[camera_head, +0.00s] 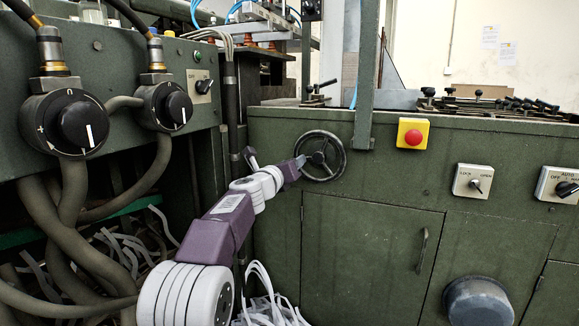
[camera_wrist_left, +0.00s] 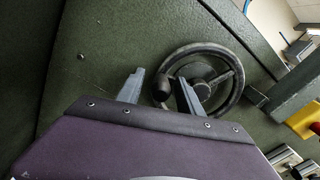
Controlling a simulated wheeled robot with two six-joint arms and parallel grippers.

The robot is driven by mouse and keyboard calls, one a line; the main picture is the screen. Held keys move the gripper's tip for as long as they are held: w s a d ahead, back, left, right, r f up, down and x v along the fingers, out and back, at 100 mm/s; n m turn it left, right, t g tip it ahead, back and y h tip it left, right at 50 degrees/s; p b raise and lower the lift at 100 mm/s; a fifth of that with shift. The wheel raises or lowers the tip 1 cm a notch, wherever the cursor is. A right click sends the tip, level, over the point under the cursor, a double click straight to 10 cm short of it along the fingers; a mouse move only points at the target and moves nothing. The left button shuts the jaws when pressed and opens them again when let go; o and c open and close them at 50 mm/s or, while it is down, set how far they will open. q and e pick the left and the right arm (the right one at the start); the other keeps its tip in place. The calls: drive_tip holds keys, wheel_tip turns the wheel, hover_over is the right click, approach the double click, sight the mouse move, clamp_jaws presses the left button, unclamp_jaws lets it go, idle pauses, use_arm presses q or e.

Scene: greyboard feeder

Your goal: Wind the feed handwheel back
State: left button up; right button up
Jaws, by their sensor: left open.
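The feed handwheel (camera_head: 319,168) is a dark spoked wheel on the front of the green machine cabinet. It also shows in the left wrist view (camera_wrist_left: 238,81), with a dark round crank knob (camera_wrist_left: 161,89) on the near left part of its rim. My left gripper (camera_head: 299,162) reaches the wheel's left edge. In the left wrist view its two grey fingers (camera_wrist_left: 160,77) are open, one on either side of the knob, with gaps showing. Whether either finger touches the wheel cannot be told. My right gripper is not in view.
A red stop button (camera_head: 413,137) on a yellow box sits right of the wheel. A lock/open switch (camera_head: 472,181) and another selector (camera_head: 558,186) are farther right. A green post (camera_head: 366,80) stands close by the wheel. Thick cables (camera_head: 75,210) hang at the left.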

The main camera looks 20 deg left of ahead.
use_arm(q)
drive_tip(key=s+b, duration=0.1)
drive_tip(key=s, duration=0.8)
drive_tip(key=shift+a, duration=0.15)
